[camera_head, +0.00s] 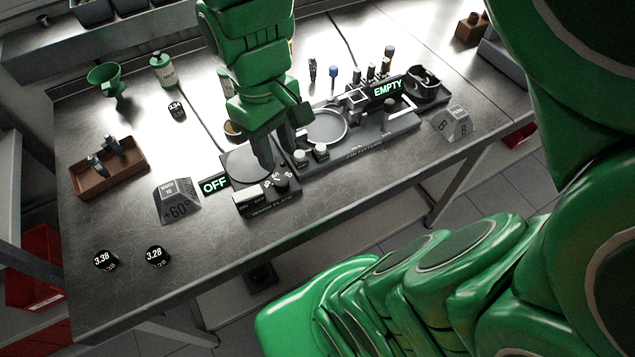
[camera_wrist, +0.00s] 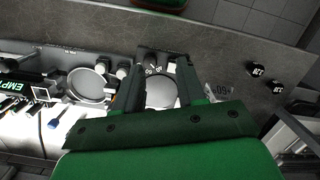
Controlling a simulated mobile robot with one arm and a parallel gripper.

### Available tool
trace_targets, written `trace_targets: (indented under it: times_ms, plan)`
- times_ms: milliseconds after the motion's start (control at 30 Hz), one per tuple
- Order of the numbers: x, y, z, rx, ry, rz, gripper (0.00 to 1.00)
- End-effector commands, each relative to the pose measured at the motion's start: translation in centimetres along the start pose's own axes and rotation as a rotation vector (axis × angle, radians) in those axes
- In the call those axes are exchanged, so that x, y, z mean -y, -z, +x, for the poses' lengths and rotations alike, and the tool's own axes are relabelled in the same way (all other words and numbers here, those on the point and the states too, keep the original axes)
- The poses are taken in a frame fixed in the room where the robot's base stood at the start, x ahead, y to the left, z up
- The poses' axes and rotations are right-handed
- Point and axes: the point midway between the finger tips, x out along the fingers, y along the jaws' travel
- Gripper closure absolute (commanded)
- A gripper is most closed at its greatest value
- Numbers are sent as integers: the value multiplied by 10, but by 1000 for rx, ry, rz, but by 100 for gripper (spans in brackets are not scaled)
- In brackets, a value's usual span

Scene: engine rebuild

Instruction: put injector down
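My gripper (camera_head: 275,150) is above the warm plate (camera_head: 262,205), its fingers pointing down over the round grey disc. In the wrist view, the two fingers of my gripper (camera_wrist: 160,80) stand apart, with the disc (camera_wrist: 161,92) showing between them. I see nothing held between the fingers. No part is clearly marked as the injector. Small grey parts (camera_head: 112,146) stand in a brown tray (camera_head: 131,184) at the left; I cannot tell whether one is the injector. The plate's sign (camera_head: 215,185) reads OFF.
A fixture (camera_head: 375,137) with an EMPTY sign (camera_head: 388,88) stands right of the plate. A +60° block (camera_head: 177,203) is left of it. Two black round pieces (camera_head: 106,259) (camera_head: 157,256) lie front left. A green funnel (camera_head: 108,76) and bottle (camera_head: 162,70) stand behind. The front-left bench is mostly clear.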

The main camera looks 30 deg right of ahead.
Motion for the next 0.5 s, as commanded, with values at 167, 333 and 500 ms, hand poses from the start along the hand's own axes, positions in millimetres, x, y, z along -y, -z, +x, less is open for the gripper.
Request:
trace_targets:
  times_ms: [167,333,500]
  plan:
    - [0,-49,16,9,4,191,60]
    - [3,-78,29,18,9,317,60]
    - [4,-89,34,20,12,368,60]
